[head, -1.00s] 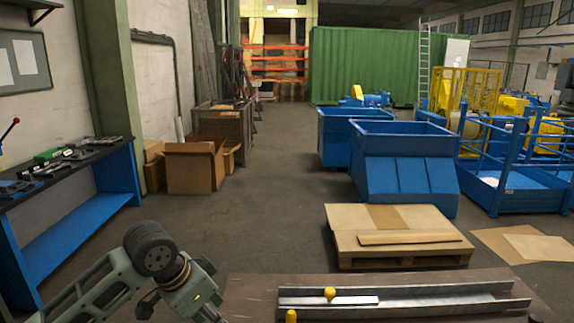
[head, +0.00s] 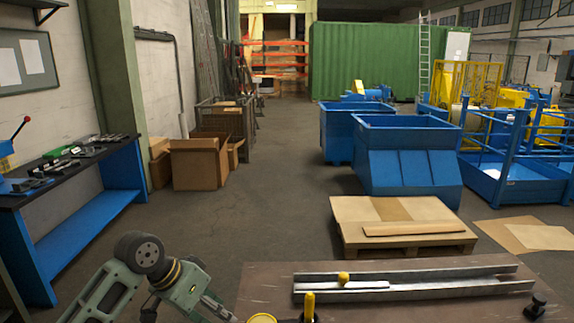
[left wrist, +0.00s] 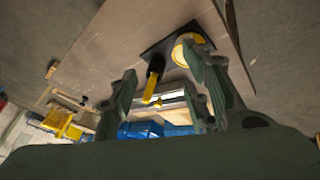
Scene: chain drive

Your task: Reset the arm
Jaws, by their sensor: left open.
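My left arm comes in at the lower left of the head view, and its gripper end is cut off by the bottom edge. In the left wrist view my left gripper (left wrist: 164,72) is open, with its green fingers spread and nothing held between them. A yellow upright handle (head: 309,304) stands at the near edge of the brown table (head: 262,283). The yellow handle (left wrist: 155,76) also shows between the fingers in the wrist view, apart from them as far as I can tell. A yellow round part (head: 262,318) is beside it. My right gripper is not in view.
A metal rail channel (head: 440,274) with a yellow knob (head: 343,279) lies on the table. A small black part (head: 537,307) is at the right. Beyond are a pallet (head: 405,240), blue bins (head: 405,165) and a workbench (head: 75,160) at left. The middle floor is clear.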

